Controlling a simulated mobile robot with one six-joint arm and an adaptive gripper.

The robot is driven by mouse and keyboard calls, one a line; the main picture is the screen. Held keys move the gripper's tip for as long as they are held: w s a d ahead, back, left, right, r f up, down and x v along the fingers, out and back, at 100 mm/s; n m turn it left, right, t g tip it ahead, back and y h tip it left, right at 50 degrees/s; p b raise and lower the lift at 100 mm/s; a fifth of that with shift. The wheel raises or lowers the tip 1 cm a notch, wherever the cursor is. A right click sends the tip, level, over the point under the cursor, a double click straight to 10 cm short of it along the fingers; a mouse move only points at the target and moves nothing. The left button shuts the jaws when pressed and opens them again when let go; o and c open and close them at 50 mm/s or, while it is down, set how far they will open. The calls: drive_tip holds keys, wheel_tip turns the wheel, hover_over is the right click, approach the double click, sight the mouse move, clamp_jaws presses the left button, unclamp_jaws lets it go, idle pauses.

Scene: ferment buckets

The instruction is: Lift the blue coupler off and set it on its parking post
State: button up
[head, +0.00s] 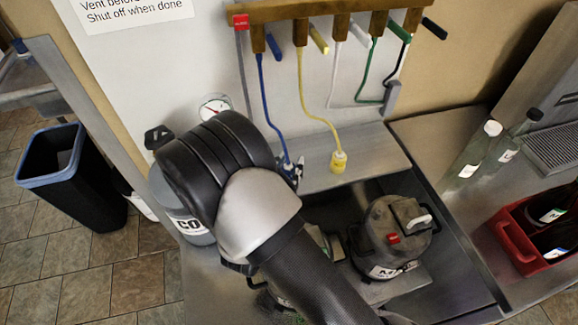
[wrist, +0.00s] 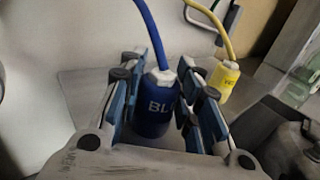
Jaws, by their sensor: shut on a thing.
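The blue coupler (wrist: 154,106) stands between the fingers of my gripper (wrist: 166,88) in the wrist view, with letters starting "BL" on its side and a blue hose rising from its top. My gripper is shut on it. In the head view the coupler (head: 287,167) and my gripper (head: 298,176) are at the left part of the steel shelf (head: 372,155), partly behind my arm. The coupler's lower end is hidden, so I cannot tell whether it touches the shelf or a post.
The yellow coupler (head: 338,161) stands on the shelf to the right. A keg (head: 393,240) sits in the well below; another is mostly hidden by my arm. A gas cylinder (head: 187,222) is at left, bottles (head: 480,150) and a red crate (head: 505,240) at right.

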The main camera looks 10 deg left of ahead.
drive_tip(key=o, duration=1.3)
drive_tip(key=shift+c, duration=0.2)
drive_tip(key=shift+o, duration=0.5)
drive_tip(key=o, duration=0.5)
drive_tip(key=shift+o, duration=0.2)
drive_tip(key=shift+r, duration=0.1)
drive_tip(key=shift+r+p, duration=2.8)
drive_tip(key=shift+r, duration=0.85)
